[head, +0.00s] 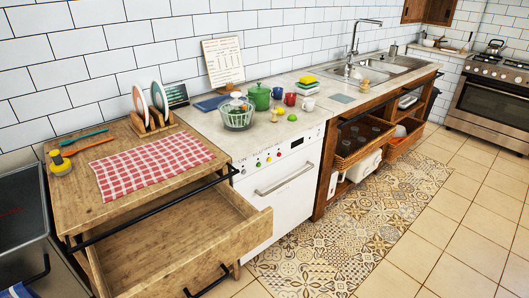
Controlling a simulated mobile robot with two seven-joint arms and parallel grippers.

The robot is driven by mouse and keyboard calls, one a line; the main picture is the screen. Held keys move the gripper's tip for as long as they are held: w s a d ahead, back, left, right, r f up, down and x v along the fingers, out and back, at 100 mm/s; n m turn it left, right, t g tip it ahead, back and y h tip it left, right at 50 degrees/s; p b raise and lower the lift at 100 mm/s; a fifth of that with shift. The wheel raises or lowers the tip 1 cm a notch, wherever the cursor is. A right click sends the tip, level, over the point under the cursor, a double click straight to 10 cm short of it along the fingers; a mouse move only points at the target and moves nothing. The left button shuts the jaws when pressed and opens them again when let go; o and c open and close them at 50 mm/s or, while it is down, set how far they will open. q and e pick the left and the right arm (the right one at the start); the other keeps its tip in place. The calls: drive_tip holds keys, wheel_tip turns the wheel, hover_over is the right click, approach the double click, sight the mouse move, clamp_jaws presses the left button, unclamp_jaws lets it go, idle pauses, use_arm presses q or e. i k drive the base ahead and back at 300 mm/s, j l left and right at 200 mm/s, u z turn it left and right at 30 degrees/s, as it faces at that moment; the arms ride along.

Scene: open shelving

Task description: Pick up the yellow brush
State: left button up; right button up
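A small yellow object with a dark knob on top, which looks like the yellow brush (60,164), stands at the left end of the wooden cabinet top (100,213). It is left of a red-and-white checked cloth (150,166) and close to the cabinet's left edge. Its bristles cannot be made out. Neither of my grippers can be made out in the head view.
A blue utensil (83,136) and an orange one (87,147) lie behind the brush. A plate rack (152,126) stands behind the cloth. The cabinet's drawer (180,243) is pulled open in front.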

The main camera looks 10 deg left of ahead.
sight(61, 166)
drive_tip(key=u, duration=1.7)
drive_tip(key=j+z, duration=0.1)
drive_tip(key=z, duration=1)
drive_tip(key=j+z, duration=0.35)
drive_tip(key=k+j+z, duration=0.1)
drive_tip(key=j+z, duration=0.25)
drive_tip(key=k+j+z, duration=0.1)
drive_tip(key=j+z, duration=0.2)
drive_tip(key=k+j+z, duration=0.2)
drive_tip(key=j, duration=0.25)
drive_tip(key=k+j+z, duration=0.2)
drive_tip(key=k+j, duration=0.2)
